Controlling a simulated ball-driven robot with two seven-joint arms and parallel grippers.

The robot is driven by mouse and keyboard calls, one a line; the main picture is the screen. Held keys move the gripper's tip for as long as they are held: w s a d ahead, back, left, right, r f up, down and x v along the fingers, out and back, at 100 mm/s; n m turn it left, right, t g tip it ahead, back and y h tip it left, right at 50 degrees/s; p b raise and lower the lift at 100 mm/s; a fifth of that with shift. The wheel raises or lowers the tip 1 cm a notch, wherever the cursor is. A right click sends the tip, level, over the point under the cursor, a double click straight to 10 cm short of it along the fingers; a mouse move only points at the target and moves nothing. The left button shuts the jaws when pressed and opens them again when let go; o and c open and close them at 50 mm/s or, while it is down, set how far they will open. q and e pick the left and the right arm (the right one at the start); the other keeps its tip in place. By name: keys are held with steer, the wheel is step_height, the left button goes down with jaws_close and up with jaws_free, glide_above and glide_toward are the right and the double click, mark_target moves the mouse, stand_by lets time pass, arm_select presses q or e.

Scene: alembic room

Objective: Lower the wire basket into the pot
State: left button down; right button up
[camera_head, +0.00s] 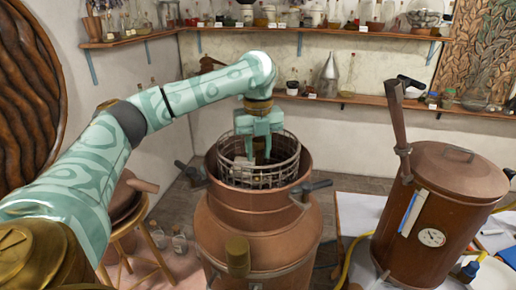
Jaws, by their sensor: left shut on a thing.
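The wire basket (286,176) is a round metal cage in the middle of the camera_head view. It sits partly within the open mouth of the copper pot (258,227), with its upper rings above the pot's rim. My left gripper (259,152) reaches in from the upper left and points down at the basket, shut on it. The fingertips and the exact grip point are partly hidden by the wires. The basket's lower part is hidden inside the pot. My right gripper is not in view.
A lidded copper vessel (438,225) with a dial stands on the white table (357,213) at the right. A wooden stool (148,243) stands left of the pot. Shelves with bottles (330,30) line the back wall. Handles (314,187) stick out from the pot's sides.

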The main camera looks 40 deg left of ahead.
arm_select(q)
steer(key=shift+f, duration=3.15)
steer(key=shift+f, duration=0.15)
steer(key=shift+f+p, duration=0.35)
steer(key=shift+f, duration=0.3)
steer(key=shift+f, duration=0.15)
steer(key=c, duration=1)
jaws_free()
step_height(320, 180, up, 16)
steer(key=shift+r, duration=0.15)
